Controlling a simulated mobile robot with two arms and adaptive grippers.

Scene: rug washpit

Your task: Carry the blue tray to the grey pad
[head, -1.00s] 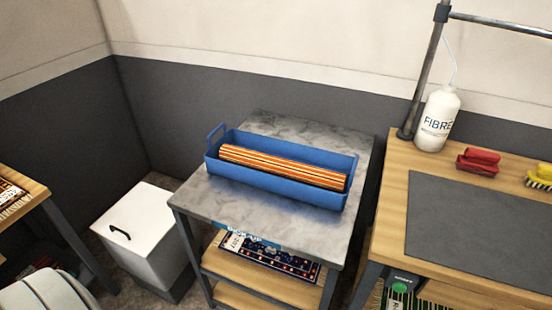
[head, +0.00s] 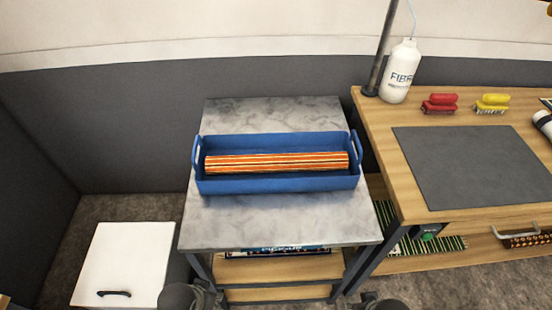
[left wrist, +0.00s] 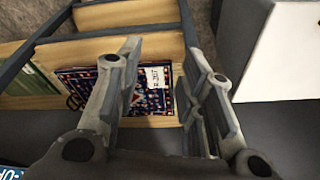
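The blue tray (head: 280,184) sits level on the marble-grey top of a small table, with a looped handle at each end. A rolled orange-striped textile (head: 278,162) lies inside it. The dark grey pad (head: 475,165) lies flat and bare on the wooden bench to the right. My left gripper (head: 190,296) shows at the bottom edge of the head view, below and in front of the table. In the left wrist view its fingers (left wrist: 165,75) stand apart with nothing held between them. Only a bit of my right gripper (head: 383,303) shows at the bottom edge.
A white bin (head: 122,262) with a black handle stands left of the small table (head: 275,232). The bench stands close beside the table.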

